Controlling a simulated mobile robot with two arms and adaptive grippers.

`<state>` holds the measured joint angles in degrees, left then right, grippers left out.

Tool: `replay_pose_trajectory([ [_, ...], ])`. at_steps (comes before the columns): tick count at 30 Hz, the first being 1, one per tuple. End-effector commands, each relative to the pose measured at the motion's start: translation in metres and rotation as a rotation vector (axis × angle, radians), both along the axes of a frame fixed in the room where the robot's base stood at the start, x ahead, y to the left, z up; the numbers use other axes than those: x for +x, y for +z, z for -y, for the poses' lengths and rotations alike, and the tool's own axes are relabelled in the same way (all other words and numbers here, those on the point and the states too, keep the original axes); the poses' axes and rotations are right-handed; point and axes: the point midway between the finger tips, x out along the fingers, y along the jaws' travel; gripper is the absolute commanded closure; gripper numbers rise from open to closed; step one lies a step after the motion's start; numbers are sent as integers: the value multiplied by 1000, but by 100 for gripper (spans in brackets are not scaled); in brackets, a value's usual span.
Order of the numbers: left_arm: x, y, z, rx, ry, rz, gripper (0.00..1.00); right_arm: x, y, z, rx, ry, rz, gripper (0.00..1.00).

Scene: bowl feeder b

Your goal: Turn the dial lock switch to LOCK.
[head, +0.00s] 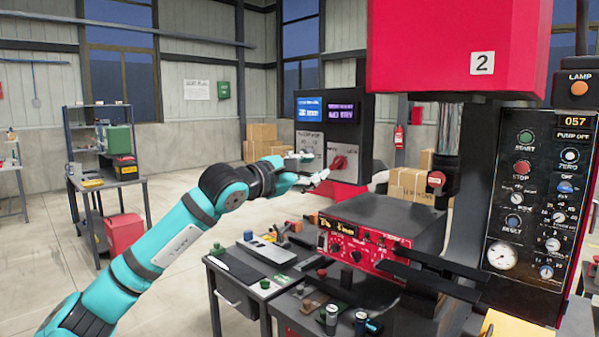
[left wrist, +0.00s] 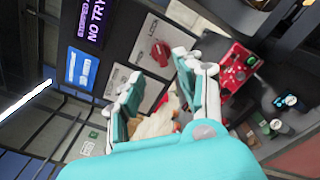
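The dial lock switch is a red knob (head: 339,163) on a light grey plate on the front of a dark control box. It also shows in the left wrist view (left wrist: 160,53), just beyond the fingertips, with lettering beside it. I cannot tell which marking the knob points at. My left gripper (head: 317,164) is open and empty, to the left of the knob and in front of the plate. In the left wrist view its two fingers (left wrist: 158,75) are spread, with the knob above the gap between them. I see no contact. My right gripper is not in view.
A red control unit (head: 358,242) sits on the bench right below the gripper. A large red-headed machine (head: 460,40) with a gauge panel (head: 530,200) stands at the right. Small parts lie on the bench (head: 240,275). Open floor lies at the left.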

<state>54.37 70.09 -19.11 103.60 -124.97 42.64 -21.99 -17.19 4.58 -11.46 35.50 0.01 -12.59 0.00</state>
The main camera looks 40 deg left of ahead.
Motion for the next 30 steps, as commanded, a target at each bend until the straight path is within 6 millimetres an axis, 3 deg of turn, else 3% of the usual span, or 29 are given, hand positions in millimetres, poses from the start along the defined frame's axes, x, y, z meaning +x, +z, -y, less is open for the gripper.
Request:
replay_pose_trajectory([
  [3,-21,-2,-3,5,4,-4,63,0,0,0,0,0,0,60],
  [9,-37,-1,-2,3,0,-3,63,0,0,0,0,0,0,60],
  [30,-37,-5,-1,-18,-10,-9,63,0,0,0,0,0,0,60],
])
